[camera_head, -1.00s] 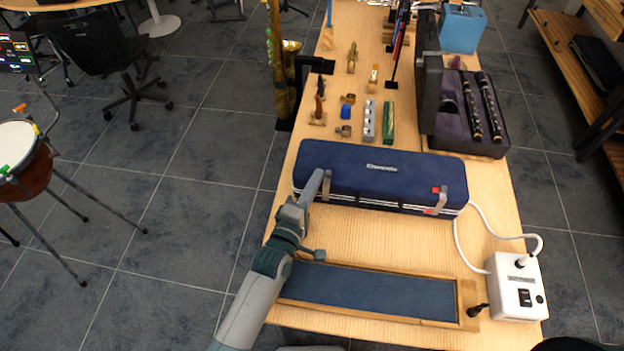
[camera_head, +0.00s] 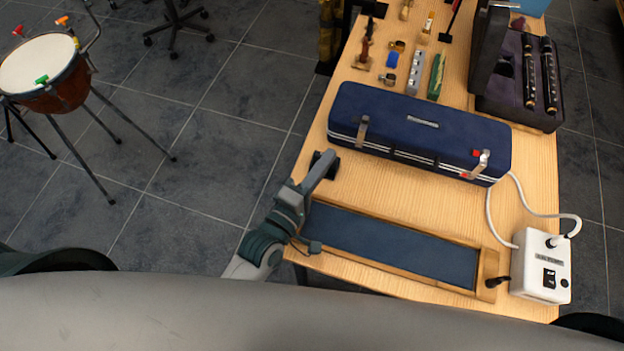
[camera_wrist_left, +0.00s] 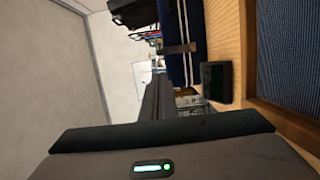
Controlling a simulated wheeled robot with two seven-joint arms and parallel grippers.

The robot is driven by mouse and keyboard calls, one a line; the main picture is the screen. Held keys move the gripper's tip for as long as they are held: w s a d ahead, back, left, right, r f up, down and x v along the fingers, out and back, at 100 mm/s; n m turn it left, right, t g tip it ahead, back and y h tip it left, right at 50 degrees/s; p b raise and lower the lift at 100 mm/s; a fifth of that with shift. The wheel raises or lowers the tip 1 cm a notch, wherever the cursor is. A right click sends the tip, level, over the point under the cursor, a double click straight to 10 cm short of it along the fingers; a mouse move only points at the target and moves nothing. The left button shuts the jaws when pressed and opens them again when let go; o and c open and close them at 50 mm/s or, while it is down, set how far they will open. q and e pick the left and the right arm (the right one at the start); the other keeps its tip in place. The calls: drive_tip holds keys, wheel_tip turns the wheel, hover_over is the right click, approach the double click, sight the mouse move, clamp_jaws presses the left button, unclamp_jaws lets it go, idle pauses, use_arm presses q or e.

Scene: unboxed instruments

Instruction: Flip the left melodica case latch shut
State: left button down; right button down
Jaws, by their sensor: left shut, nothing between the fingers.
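The dark blue melodica case (camera_head: 420,125) lies closed-lidded across the table. Its left latch (camera_head: 361,132) is a metal strip at the front edge; I cannot tell whether it is fully fastened. It also shows in the left wrist view (camera_wrist_left: 179,48). The right latch (camera_head: 481,164) has red marks and stands out from the front. My left gripper (camera_head: 326,165) is shut and empty, just left of and in front of the case, apart from the left latch. In the left wrist view its fingers (camera_wrist_left: 157,95) point along the case. My right gripper is not seen.
A wood-framed blue mat (camera_head: 390,245) lies in front of the case, with a white power box (camera_head: 541,265) and cable at its right. An open clarinet case (camera_head: 520,85) and several small items stand behind. A black block (camera_wrist_left: 215,82) shows beside my fingers.

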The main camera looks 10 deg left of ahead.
use_arm(q)
drive_tip(key=b+v, duration=0.1)
drive_tip(key=v, duration=0.3)
drive_tip(key=shift+s+a, duration=0.25)
drive_tip(key=shift+s, duration=0.1)
drive_tip(key=shift+s+a, duration=0.1)
drive_tip(key=shift+s, duration=0.1)
